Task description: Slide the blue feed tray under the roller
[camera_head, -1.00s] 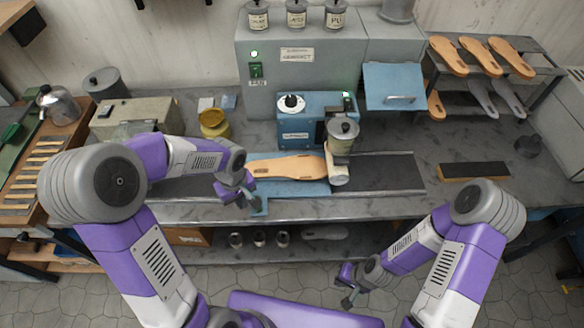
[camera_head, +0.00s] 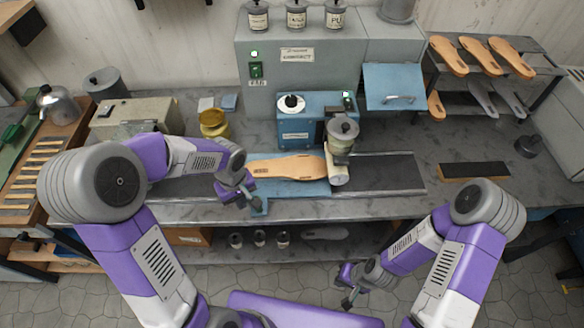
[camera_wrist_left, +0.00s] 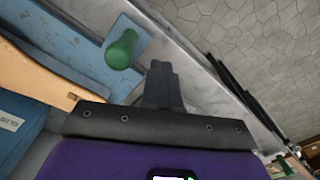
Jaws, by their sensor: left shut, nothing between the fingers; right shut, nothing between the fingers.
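The blue feed tray (camera_head: 298,189) lies flat on the dark track with a tan sole (camera_head: 285,167) on it. Its right end and the sole's tip are at the roller (camera_head: 338,172). A blue tab sticks out from the tray's front left. My left gripper (camera_head: 244,203) is shut and empty beside this tab. In the left wrist view, the shut fingers (camera_wrist_left: 160,84) are just beside a green knob (camera_wrist_left: 122,50) on the blue surface, apart from it. My right gripper (camera_head: 347,302) is shut and empty, low in front of the bench.
The track (camera_head: 380,172) is clear to the right of the roller. The blue roller machine (camera_head: 300,132) stands behind the tray. A yellow jar (camera_head: 214,124) stands behind my left arm. A black-topped block (camera_head: 474,171) lies at the right.

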